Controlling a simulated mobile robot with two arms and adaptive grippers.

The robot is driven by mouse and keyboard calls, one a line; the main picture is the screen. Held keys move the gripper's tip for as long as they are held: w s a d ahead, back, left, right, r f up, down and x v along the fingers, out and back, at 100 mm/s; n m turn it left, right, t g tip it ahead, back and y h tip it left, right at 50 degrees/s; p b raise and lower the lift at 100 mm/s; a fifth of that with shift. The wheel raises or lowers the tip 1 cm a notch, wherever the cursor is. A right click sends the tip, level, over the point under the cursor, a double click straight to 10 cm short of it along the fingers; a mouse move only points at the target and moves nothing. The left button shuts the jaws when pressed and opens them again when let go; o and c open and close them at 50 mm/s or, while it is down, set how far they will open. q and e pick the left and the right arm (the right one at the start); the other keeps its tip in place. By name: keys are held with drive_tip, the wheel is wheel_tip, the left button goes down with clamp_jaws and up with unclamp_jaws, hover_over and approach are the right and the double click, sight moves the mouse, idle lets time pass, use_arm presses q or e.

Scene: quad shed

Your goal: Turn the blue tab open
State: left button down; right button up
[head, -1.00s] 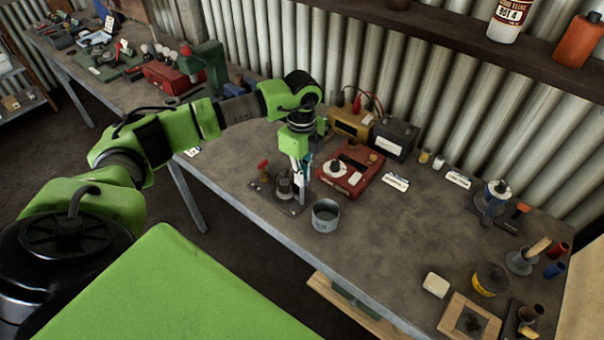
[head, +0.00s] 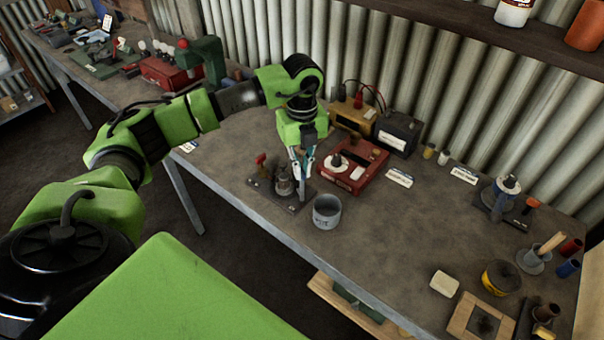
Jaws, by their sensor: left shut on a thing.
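A small metal fixture (head: 283,184) stands on a dark base plate near the front edge of the bench. It has a red tab (head: 261,160) at its left. My left gripper (head: 301,190) points down at the right side of this fixture, with its fingers close together and shut on a small part there. The fingers hide most of that part. It appears to be the blue tab, but its angle cannot be made out. My right gripper is not in view.
A grey cup (head: 327,211) stands just right of the fixture, close to the bench edge. A red box (head: 343,178) with a white knob is behind. Yellow (head: 352,116) and black (head: 398,134) boxes stand by the wall. The bench middle is clear.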

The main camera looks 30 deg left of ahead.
use_arm(q)
drive_tip(key=m+b, duration=0.3)
drive_tip(key=m, duration=0.2)
drive_tip(key=shift+f+m+b, duration=0.15)
drive_tip(key=shift+m+b, duration=0.15)
drive_tip(key=shift+b, duration=0.05)
drive_tip(key=shift+m+b, duration=1.15)
drive_tip(key=shift+m, duration=0.95)
drive_tip(key=shift+r, duration=0.2)
drive_tip(key=c, duration=2.2)
unclamp_jaws()
wheel_tip(320, 180, up, 12)
drive_tip(key=shift+f, duration=0.15)
